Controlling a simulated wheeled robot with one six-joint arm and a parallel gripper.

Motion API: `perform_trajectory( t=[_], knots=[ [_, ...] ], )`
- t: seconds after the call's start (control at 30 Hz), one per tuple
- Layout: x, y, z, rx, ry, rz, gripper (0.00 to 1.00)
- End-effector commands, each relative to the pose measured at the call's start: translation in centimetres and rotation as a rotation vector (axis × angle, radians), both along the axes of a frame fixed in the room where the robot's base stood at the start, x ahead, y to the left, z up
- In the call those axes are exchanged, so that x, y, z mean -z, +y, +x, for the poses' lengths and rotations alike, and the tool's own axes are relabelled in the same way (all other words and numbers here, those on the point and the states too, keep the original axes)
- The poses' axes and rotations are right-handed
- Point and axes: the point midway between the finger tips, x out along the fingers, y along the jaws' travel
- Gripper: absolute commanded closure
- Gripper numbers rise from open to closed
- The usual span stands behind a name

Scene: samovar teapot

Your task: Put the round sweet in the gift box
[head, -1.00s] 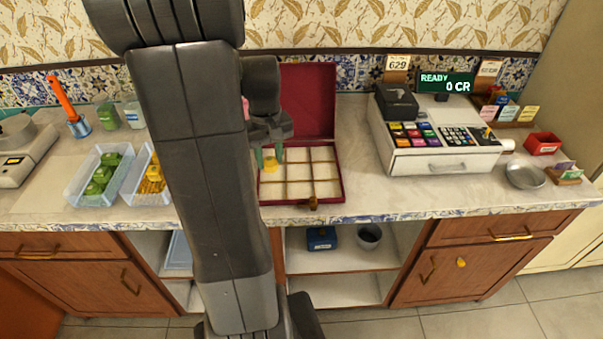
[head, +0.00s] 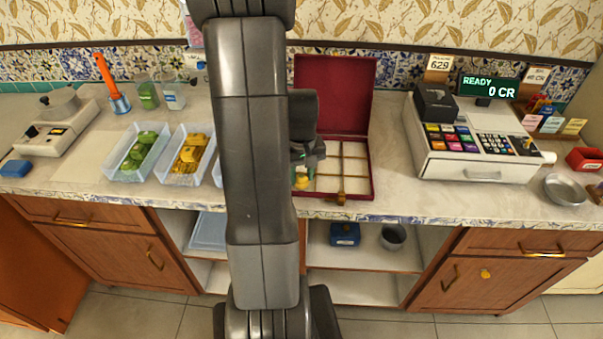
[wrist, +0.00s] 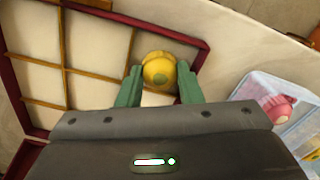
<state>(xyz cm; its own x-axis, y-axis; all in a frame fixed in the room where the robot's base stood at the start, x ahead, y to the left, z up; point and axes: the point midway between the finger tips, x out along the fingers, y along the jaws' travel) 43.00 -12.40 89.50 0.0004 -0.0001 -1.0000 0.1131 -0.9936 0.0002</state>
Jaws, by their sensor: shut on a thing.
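The round sweet (wrist: 158,72) is yellow with a greenish spot. It sits between the green fingers of my gripper (wrist: 160,88), which is shut on it. In the head view the sweet (head: 302,183) shows small and yellow under my gripper (head: 305,158), at the front left part of the gift box. The gift box (head: 371,170) is dark red with its lid (head: 335,95) standing open at the back. Gold dividers split its pale inside into compartments, and those in view look empty. In the wrist view the sweet is over a compartment by the box's rim (wrist: 204,52). My arm hides the box's left side.
Left of my arm stand a clear tray of green sweets (head: 110,165) and a tray of yellow ones (head: 166,172). A tray with a pink sweet (wrist: 276,108) is beside the box in the wrist view. A cash register (head: 465,165) stands to the right, with bare counter between.

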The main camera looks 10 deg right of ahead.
Motion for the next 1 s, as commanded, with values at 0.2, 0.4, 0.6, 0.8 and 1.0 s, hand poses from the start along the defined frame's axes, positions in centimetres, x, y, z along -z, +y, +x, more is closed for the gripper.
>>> perform_trajectory(
  t=[0.2,0.4,0.6,0.8,1.0],
  knots=[
    [0.3,0.0,0.0,0.0,0.0,0.0,0.58],
    [0.2,0.0,0.0,0.0,0.0,0.0,0.58],
    [-1.2,0.0,0.1,0.0,-0.004,-0.001,0.58],
    [-5.1,0.0,0.1,0.0,-0.006,-0.001,0.58],
    [-9.3,0.0,0.1,0.0,-0.005,0.0,0.58]
  ],
)
